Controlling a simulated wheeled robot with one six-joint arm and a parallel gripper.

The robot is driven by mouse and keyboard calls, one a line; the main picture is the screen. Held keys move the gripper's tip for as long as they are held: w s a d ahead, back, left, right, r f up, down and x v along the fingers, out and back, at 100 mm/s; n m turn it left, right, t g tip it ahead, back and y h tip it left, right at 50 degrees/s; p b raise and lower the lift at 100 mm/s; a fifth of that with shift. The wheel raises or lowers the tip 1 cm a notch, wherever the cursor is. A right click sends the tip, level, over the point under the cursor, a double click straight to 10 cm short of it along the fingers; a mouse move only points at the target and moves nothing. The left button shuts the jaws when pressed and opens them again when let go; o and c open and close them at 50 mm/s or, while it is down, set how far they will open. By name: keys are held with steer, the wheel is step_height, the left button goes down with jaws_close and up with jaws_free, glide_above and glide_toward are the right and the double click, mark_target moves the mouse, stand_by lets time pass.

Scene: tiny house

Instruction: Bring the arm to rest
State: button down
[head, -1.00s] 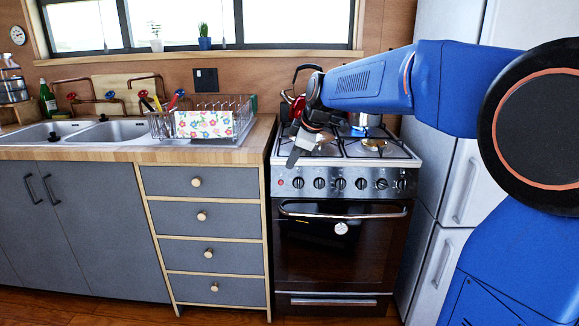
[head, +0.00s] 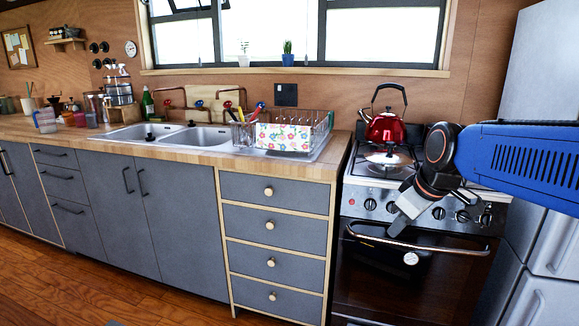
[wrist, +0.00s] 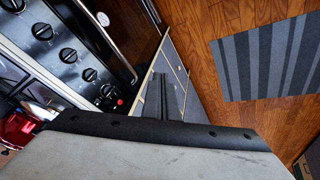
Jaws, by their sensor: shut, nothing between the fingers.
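My arm (head: 525,158) reaches in from the right in the head view. My gripper (head: 398,218) hangs in front of the stove's knob panel, tilted down to the left, shut and empty. In the wrist view the shut fingers (wrist: 161,97) point away over the drawer fronts, with the gripper's pale body filling the bottom. From the head view I cannot tell whether the gripper touches the stove (head: 365,205).
A red kettle (head: 386,127) stands on the stove. A dish rack (head: 318,125) with a flowered cloth (head: 283,137) sits on the counter (head: 335,165). The fridge (head: 545,85) is at right. A striped mat (wrist: 270,60) lies on open wooden floor.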

steer(key=s+d+f+m, duration=0.1)
steer(key=s+f+m, duration=0.2)
steer(key=s, duration=0.7)
steer(key=s+d+f+m+h, duration=0.1)
steer(key=s+f+m, duration=0.3)
steer(key=s+f, duration=0.4)
steer(key=shift+s+d+f, duration=0.15)
steer(key=shift+s+d, duration=0.35)
steer(key=shift+s, duration=0.6)
